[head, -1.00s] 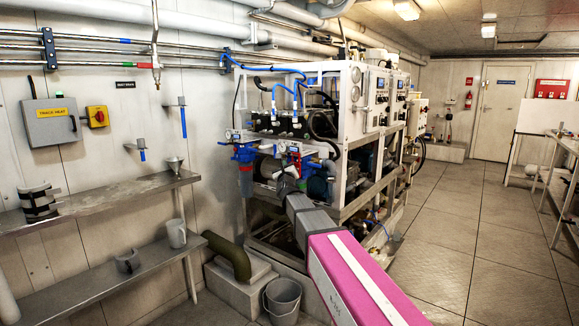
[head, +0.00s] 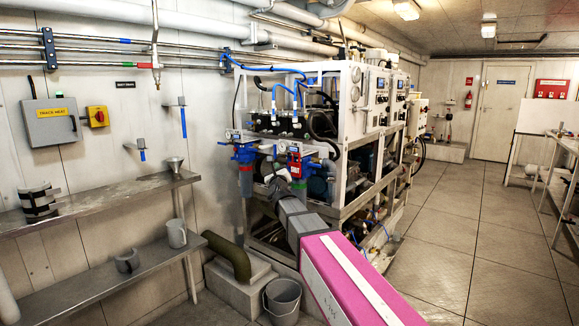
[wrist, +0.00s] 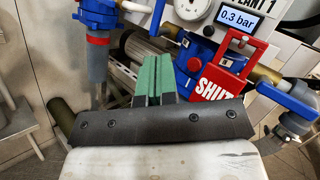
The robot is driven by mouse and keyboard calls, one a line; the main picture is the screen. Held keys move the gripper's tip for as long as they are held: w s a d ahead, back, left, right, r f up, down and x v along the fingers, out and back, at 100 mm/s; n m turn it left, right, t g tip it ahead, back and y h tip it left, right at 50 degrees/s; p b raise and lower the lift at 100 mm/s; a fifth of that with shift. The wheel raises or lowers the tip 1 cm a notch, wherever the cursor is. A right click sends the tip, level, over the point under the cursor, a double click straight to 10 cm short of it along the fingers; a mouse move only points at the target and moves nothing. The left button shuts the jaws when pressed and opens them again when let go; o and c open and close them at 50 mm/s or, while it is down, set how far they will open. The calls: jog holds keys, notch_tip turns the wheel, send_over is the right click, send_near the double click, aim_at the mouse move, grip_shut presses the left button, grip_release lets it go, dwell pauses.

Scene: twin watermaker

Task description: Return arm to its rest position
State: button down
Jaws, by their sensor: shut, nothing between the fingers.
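My gripper (wrist: 153,80) shows in the wrist view with its two green fingers together and nothing between them. In the head view my pink and grey arm reaches forward to the watermaker rack (head: 345,150), and the gripper is small at its front. Behind the fingers in the wrist view is a red tag marked SHUT (wrist: 213,78) on a blue fitting. A display (wrist: 238,17) above it reads 0.3 bar. I see no contact between the fingers and these parts, but the exact gap is unclear.
A blue filter housing (wrist: 97,48) stands left of the fingers and a blue-handled valve (wrist: 288,98) right. Steel shelves (head: 110,200) line the left wall. A grey bucket (head: 283,302) stands on the floor below the arm. The aisle floor (head: 460,230) at right is clear.

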jog(key=shift+s+a, duration=0.15)
jog(key=shift+s, duration=0.05)
jog(key=shift+f, duration=0.1)
jog(key=s+d+f+n+g+y, duration=0.1)
jog(key=s+d+f+n+g, duration=0.4)
jog(key=f, duration=0.4)
jog(key=s+d+f+n+g, duration=0.2)
jog(key=d+f+n+g, duration=0.1)
jog(key=f+n, duration=0.5)
jog(key=s+d+f+n+g+y, duration=0.1)
jog(key=s+d+f+n+g, duration=0.25)
jog(key=f+n, duration=0.45)
jog(key=s+d+f+n+g+h, duration=0.1)
jog(key=s+d+f+n+g, duration=0.1)
jog(key=s, duration=0.5)
jog(key=s+d+f+n+g+h, duration=0.1)
jog(key=s+d+f+n+g, duration=0.2)
jog(key=s+d+f, duration=0.3)
jog(key=s+d+f+n+g+h, duration=0.1)
jog(key=s+d+f+n+g, duration=0.2)
jog(key=s+d+f+g, duration=0.2)
jog(key=s+f, duration=0.3)
jog(key=shift+s+h, duration=0.2)
jog(key=shift+h, duration=0.2)
